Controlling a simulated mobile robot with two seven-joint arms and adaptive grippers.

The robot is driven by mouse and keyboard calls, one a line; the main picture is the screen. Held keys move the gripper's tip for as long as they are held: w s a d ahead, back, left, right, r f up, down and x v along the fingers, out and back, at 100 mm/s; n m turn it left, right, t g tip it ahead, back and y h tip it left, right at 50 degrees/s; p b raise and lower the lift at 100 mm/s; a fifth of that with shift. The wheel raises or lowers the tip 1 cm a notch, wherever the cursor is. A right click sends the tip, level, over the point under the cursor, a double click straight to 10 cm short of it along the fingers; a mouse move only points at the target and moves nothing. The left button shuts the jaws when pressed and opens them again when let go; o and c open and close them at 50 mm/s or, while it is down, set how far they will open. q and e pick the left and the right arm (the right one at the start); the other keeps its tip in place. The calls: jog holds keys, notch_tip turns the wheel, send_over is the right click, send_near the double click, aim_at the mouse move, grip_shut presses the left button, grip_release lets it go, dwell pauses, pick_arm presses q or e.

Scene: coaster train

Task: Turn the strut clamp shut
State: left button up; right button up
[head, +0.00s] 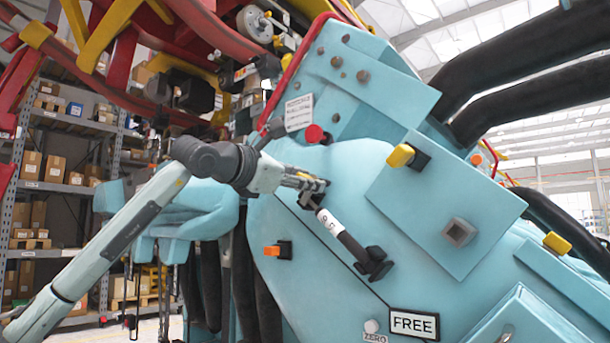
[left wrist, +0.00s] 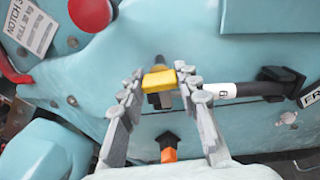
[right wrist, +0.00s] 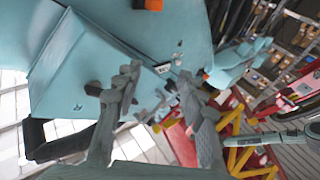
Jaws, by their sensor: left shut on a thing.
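The strut (head: 344,234) is a black tube with a white marked sleeve, slanting down right across the teal body to a black bracket. It shows at right in the left wrist view (left wrist: 250,89). A yellow clamp handle (left wrist: 160,80) stands at its near end. My left gripper (head: 318,187) is at the strut's upper end; its fingers (left wrist: 160,78) are closed on the yellow handle from both sides.
A FREE plate (head: 414,323) and a ZERO label are below the strut. A red knob (head: 314,134), an orange tab (head: 272,250) and yellow knobs (head: 401,156) jut from the teal body (head: 345,180). Shelves (head: 62,150) with boxes stand behind at left.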

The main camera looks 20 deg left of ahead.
pick_arm(q)
jog(key=shift+f+m, duration=0.1)
jog(key=shift+m, duration=0.8)
pick_arm(e)
jog(key=shift+w+d+f+g+h, duration=0.15)
jog(key=shift+f+g, duration=0.1)
jog(key=shift+f, duration=0.25)
jog(key=shift+w+d+f+g+h, duration=0.1)
jog(key=shift+d+f+g+h, duration=0.1)
jog(key=shift+f, duration=0.35)
jog(key=shift+w+d+f+g+h, duration=0.15)
jog(key=shift+f+g, duration=0.1)
jog(key=shift+f, duration=0.25)
pick_arm(q)
jog(key=o, duration=1.2)
jog(key=shift+c, duration=0.2)
jog(key=v, duration=1.2)
